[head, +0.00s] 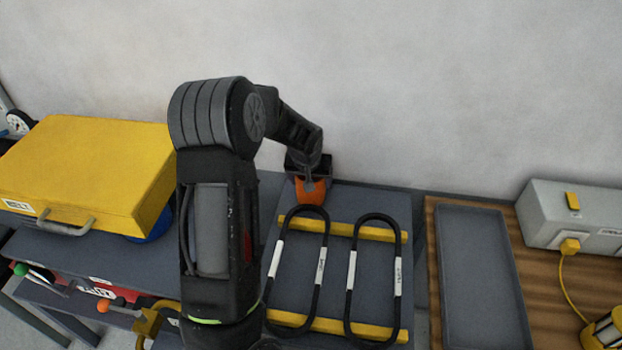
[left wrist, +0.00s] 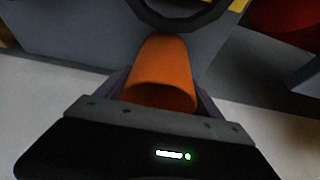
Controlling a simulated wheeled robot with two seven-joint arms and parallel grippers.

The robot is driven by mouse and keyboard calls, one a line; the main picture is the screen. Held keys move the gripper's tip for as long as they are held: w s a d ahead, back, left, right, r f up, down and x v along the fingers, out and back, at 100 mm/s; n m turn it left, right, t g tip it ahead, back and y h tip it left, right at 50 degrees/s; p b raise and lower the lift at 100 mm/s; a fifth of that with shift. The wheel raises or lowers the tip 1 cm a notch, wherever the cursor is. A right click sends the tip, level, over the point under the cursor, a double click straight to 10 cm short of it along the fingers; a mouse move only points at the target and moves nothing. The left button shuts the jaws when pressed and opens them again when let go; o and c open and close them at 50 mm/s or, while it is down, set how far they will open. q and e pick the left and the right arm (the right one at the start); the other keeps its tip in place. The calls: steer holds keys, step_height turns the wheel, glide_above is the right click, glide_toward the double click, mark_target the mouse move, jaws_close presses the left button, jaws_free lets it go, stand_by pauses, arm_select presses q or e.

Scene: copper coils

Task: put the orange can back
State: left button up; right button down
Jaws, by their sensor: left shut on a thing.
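The orange can (head: 312,190) is at the back of the grey bench top, near the wall, just behind the yellow bars. My left gripper (head: 308,176) reaches it from above and is shut on it. In the left wrist view the orange can (left wrist: 163,75) sits between the two dark fingers of my left gripper (left wrist: 160,90). I cannot tell whether the can touches the bench. My arm hides part of the bench in the head view. My right gripper is not in view.
Two black loops (head: 372,280) with white labels lie on yellow bars (head: 345,228) in front of the can. A yellow case (head: 90,170) stands at the left. An empty grey tray (head: 478,285) and a grey box (head: 580,218) are on the wooden top at the right.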

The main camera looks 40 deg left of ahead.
arm_select(q)
steer(key=shift+f, duration=0.2)
steer(key=o, duration=1.9)
steer(key=shift+r, duration=0.1)
steer(key=shift+r, duration=0.1)
steer(key=shift+r, duration=0.2)
steer(key=shift+s+d+r, duration=0.1)
steer(key=shift+r, duration=0.25)
steer(key=b+v, duration=0.1)
steer(key=v, duration=1)
steer(key=shift+s+b, duration=0.1)
steer(key=shift+b, duration=0.25)
steer(key=shift+f, duration=0.1)
